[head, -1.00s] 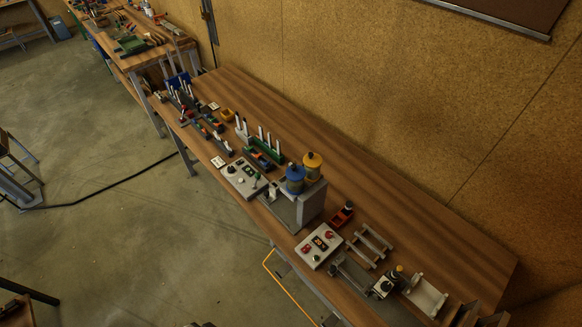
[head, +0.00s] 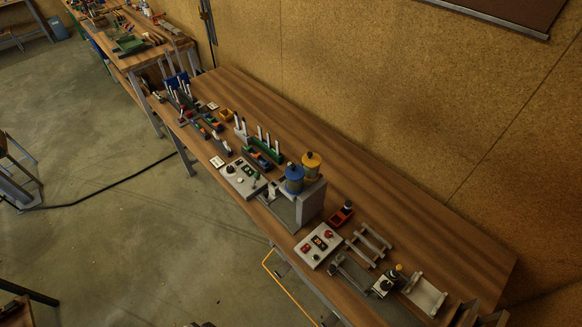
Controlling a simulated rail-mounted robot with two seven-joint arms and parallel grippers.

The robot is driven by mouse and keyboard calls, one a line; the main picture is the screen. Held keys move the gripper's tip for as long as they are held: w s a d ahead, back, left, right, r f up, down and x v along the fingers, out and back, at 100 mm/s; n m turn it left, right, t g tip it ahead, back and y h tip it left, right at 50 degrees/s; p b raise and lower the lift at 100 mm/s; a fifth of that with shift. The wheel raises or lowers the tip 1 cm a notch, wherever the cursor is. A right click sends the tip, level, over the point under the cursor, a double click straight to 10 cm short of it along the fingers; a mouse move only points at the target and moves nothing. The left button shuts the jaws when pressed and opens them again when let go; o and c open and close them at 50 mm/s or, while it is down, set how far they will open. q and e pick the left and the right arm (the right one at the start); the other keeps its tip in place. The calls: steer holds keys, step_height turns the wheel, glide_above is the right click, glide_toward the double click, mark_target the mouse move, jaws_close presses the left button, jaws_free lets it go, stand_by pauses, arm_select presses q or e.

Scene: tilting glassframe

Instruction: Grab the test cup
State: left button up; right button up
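No object in the head view is clearly a test cup. Small cup-like things on the long wooden bench are a yellow-orange holder (head: 227,116) toward the far end and a red holder with a dark top (head: 341,214) right of the middle. A blue canister (head: 294,178) and a yellow canister (head: 312,164) stand upright on a grey box-shaped stand (head: 311,203). They are too small to tell more. Neither of my grippers is in view.
The bench (head: 410,215) runs diagonally along the tan wall, its back strip clear. Control boxes (head: 318,245) (head: 243,178), racks with upright white rods (head: 263,147) and metal rails (head: 369,246) crowd its front. A second cluttered bench (head: 150,57) stands behind. Open floor lies left.

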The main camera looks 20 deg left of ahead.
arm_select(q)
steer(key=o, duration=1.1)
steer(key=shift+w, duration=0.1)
